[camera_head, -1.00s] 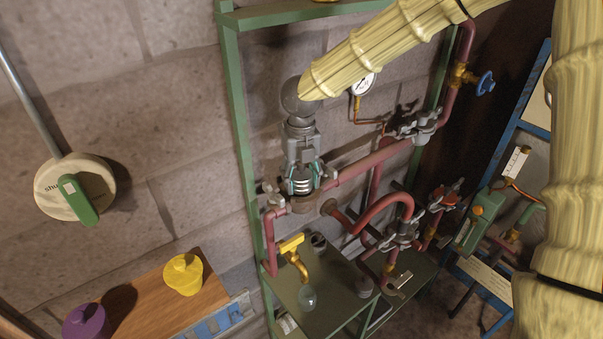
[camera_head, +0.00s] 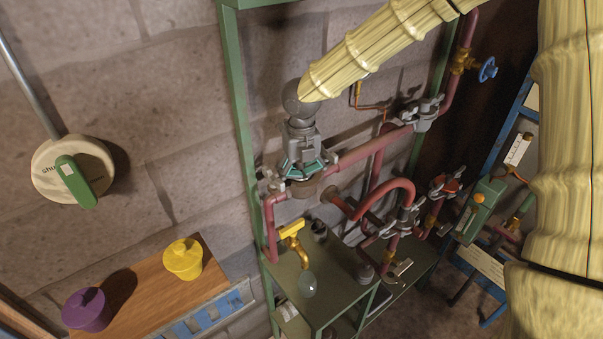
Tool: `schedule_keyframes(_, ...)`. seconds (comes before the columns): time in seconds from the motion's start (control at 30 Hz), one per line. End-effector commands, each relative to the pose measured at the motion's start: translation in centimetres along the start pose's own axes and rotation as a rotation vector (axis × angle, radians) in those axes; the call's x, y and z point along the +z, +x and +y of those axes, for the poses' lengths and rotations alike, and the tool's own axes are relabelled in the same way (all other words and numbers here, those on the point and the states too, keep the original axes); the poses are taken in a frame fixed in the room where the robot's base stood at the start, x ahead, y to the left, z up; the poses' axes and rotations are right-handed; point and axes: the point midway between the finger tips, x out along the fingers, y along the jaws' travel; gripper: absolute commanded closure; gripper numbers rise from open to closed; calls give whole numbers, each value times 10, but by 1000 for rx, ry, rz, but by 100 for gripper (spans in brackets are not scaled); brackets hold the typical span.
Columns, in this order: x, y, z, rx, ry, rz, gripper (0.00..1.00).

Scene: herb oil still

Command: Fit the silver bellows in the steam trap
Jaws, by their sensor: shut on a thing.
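My gripper (camera_head: 303,168) points down right over the steam trap (camera_head: 305,190), a brownish round body in the red pipe line. Its teal-edged fingers are close to the trap's top and shut on the silver bellows. The bellows itself is hidden now behind the fingers and the trap's rim. I cannot tell how deep it sits in the trap or whether it is seated.
Red pipes (camera_head: 376,155) with grey clamps (camera_head: 422,112) run right of the trap. A yellow tap (camera_head: 293,232) is below it, over a green shelf (camera_head: 340,265). A green upright (camera_head: 240,130) stands left. Yellow (camera_head: 183,260) and purple (camera_head: 86,310) pots stand lower left.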

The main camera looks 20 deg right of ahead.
Motion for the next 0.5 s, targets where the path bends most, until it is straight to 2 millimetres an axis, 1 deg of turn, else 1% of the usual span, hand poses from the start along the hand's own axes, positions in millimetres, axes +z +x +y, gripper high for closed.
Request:
schedule_keyframes(0.03,-8,11,0,1,2,21,100)
schedule_keyframes(0.27,-8,11,1,2,2,21,100)
schedule_keyframes(0.3,-8,11,2,2,2,20,52)
schedule_keyframes(0.37,-8,11,1,2,2,21,41)
schedule_keyframes(0.5,-8,10,0,1,4,19,15)
